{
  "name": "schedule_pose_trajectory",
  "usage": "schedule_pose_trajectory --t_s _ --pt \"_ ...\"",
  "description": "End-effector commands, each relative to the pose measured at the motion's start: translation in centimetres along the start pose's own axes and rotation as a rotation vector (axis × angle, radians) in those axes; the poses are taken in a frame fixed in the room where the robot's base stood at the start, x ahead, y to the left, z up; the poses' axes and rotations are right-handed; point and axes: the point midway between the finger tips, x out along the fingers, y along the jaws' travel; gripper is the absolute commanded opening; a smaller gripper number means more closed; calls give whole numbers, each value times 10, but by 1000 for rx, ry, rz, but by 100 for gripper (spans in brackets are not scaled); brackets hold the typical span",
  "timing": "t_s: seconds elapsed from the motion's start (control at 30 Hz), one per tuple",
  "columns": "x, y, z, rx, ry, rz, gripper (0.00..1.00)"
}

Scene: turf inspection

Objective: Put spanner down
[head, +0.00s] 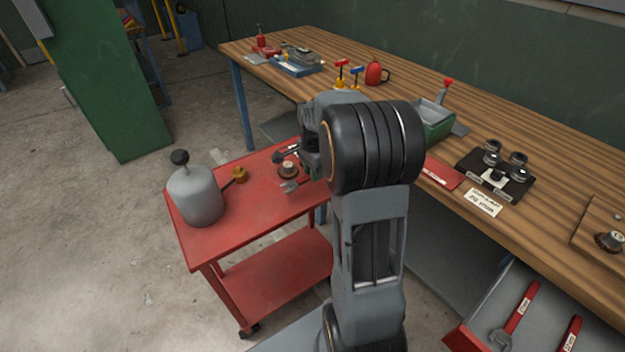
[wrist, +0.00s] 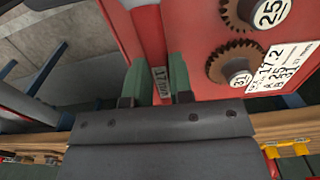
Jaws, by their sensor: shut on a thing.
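In the wrist view my gripper (wrist: 158,68) has two green fingers closed on the spanner (wrist: 160,82). A small grey label on it, apparently reading 17 mm, shows between the fingers. Most of the spanner is hidden by the fingers and the gripper body. My gripper is over or close to the red cart top (wrist: 195,70); I cannot tell whether the spanner touches it. In the head view my arm hides most of the gripper, beside the red cart (head: 245,205).
Gears (wrist: 233,65) with number discs and a white label card (wrist: 285,65) are close to the gripper's right in the wrist view. A grey canister (head: 197,195) stands on the cart. The wooden bench (head: 540,150) is alongside; an open drawer (head: 470,322) holds red-handled spanners (head: 518,312).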

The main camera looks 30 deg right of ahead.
Motion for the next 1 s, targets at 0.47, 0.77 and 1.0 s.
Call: schedule_pose_trajectory --t_s 0.47,0.77,1.0 --pt "35 -9 -2 2 -1 2 0" --pt "42 -9 -2 2 0 -1 0" --pt "45 -9 -2 2 0 0 26"
